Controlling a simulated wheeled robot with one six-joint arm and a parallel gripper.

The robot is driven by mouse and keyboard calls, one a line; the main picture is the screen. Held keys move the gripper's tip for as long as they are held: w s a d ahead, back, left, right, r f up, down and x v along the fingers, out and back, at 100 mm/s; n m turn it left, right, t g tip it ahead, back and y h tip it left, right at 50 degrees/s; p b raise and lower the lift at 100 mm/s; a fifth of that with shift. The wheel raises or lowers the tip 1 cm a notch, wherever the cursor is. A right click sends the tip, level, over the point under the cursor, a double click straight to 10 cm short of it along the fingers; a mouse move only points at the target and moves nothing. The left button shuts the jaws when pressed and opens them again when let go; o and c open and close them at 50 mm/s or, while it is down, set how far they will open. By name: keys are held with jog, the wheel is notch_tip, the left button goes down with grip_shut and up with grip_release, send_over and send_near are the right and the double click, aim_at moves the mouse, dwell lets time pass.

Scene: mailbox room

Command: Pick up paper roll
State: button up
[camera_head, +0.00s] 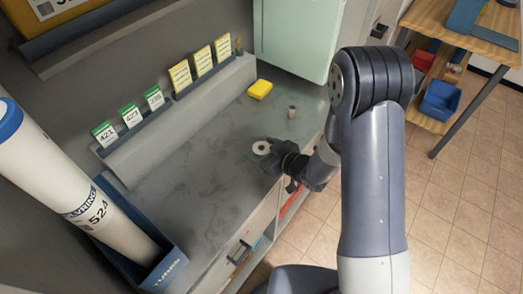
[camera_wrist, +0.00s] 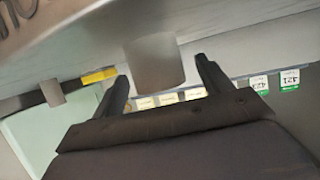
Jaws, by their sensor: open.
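A paper roll (camera_head: 262,147) stands on the grey counter, its pale round top with a dark centre hole facing up. In the wrist view the roll (camera_wrist: 153,62) appears as a plain grey cylinder between and just ahead of the fingers. My gripper (camera_head: 266,153) is low at the counter's front edge, reaching in at the roll. In the wrist view its two dark fingers (camera_wrist: 160,75) are spread, with gaps showing on both sides of the roll. Contact cannot be seen.
A small grey cylinder (camera_head: 291,112) and a yellow block (camera_head: 260,90) stand farther along the counter. Label cards (camera_head: 129,115) line the back ledge. A blue bin with large tubes (camera_head: 84,198) is at left, a pale green box (camera_head: 297,38) at the back. The counter's middle is clear.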

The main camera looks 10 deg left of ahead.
jog(key=shift+x, duration=1.4)
jog(key=shift+c, duration=0.2)
jog(key=c, duration=1)
